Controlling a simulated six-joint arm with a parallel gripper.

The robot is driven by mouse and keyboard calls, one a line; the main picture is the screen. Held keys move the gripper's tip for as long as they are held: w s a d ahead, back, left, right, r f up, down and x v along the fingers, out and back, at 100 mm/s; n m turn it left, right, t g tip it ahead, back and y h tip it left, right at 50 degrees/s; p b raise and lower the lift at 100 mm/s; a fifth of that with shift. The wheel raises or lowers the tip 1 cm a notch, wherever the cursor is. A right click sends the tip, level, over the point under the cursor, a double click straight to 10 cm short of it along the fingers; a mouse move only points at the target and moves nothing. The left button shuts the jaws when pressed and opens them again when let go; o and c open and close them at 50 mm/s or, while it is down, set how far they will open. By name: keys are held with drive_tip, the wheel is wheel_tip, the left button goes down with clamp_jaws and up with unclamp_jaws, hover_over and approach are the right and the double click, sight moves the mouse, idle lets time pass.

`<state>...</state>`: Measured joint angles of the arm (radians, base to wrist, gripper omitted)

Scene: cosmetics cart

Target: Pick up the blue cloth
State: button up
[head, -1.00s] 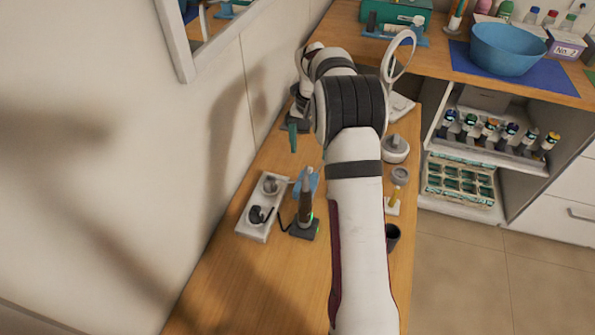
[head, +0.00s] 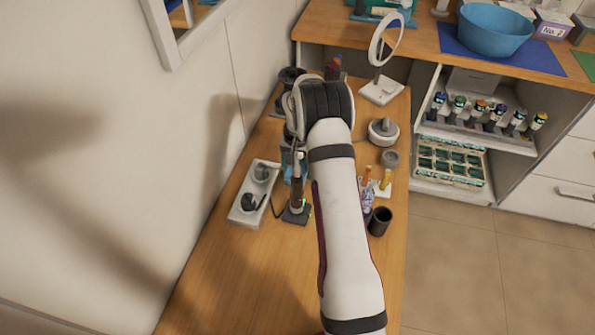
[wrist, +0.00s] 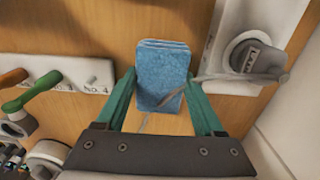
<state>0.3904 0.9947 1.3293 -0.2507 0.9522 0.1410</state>
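The blue cloth (wrist: 163,68) is a small folded stack on the wooden top in the wrist view. My gripper (wrist: 161,77) has its two green fingers on either side of the cloth, with the fingertips close to its left and right edges. The fingers are apart, and I see no clear grip on the cloth.
A white numbered holder (wrist: 70,75) with orange and green handles is at left. A black cup (head: 380,221) and round mirror (head: 381,88) stand nearby.

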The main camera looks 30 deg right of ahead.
drive_tip(key=c, duration=0.8)
drive_tip(key=shift+o, duration=0.2)
drive_tip(key=shift+r, duration=0.35)
drive_tip(key=r, duration=0.2)
drive_tip(key=s+r, duration=0.1)
drive_tip(key=r, duration=0.1)
drive_tip(key=shift+d+r, duration=0.1)
drive_tip(key=shift+d, duration=0.3)
drive_tip(key=s+d+r, duration=0.6)
drive_tip(key=s, duration=0.2)
drive_tip(key=shift+s, duration=0.2)
drive_tip(key=shift+d, duration=0.1)
